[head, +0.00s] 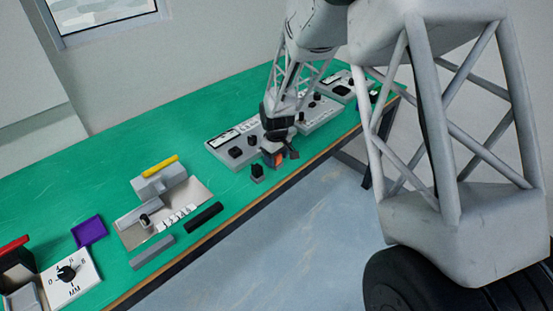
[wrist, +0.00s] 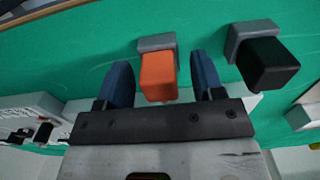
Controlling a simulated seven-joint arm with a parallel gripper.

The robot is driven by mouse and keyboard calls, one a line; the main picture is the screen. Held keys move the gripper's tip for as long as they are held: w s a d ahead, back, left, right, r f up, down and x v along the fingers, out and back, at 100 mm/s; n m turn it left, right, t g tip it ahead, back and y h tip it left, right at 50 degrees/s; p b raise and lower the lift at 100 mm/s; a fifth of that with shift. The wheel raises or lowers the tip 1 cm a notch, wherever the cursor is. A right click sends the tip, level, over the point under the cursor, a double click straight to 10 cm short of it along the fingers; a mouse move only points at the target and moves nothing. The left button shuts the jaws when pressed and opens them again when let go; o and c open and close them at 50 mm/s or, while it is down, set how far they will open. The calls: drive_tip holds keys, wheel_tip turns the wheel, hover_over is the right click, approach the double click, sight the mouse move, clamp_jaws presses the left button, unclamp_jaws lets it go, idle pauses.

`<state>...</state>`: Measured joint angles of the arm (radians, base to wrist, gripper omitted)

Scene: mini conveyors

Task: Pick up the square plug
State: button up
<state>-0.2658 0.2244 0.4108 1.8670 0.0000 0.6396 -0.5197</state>
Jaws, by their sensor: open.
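An orange square-ended block (wrist: 158,76) on a grey base (wrist: 156,42) lies between the two blue fingers of my gripper (wrist: 160,64) in the wrist view. The fingers stand apart with a visible gap on each side of the block. The orange block (head: 278,159) also shows in the head view, partly hidden by my gripper (head: 281,150). A black square-ended block (wrist: 271,66) on a grey base (wrist: 246,36) is to the right in the wrist view. It shows in the head view (head: 257,171) near the table's front edge. I cannot tell which block is the square plug.
A grey control panel (head: 222,143) with black knobs lies behind the blocks on the green table (head: 110,150). A grey tray-like device with a yellow bar (head: 160,167), a purple tray (head: 89,231) and a dial box (head: 73,280) are at the left. Green surface between them is free.

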drive_tip(key=shift+c, duration=0.3)
drive_tip(key=c, duration=0.9)
drive_tip(key=shift+r, duration=0.1)
drive_tip(key=shift+c, duration=0.2)
drive_tip(key=shift+r, duration=0.75)
wheel_tip(320, 180, up, 2)
drive_tip(key=s+d+r, duration=0.1)
drive_tip(key=s+d, duration=0.3)
drive_tip(key=s, duration=1.1)
drive_tip(key=shift+s+r, duration=0.15)
drive_tip(key=shift+s, duration=0.05)
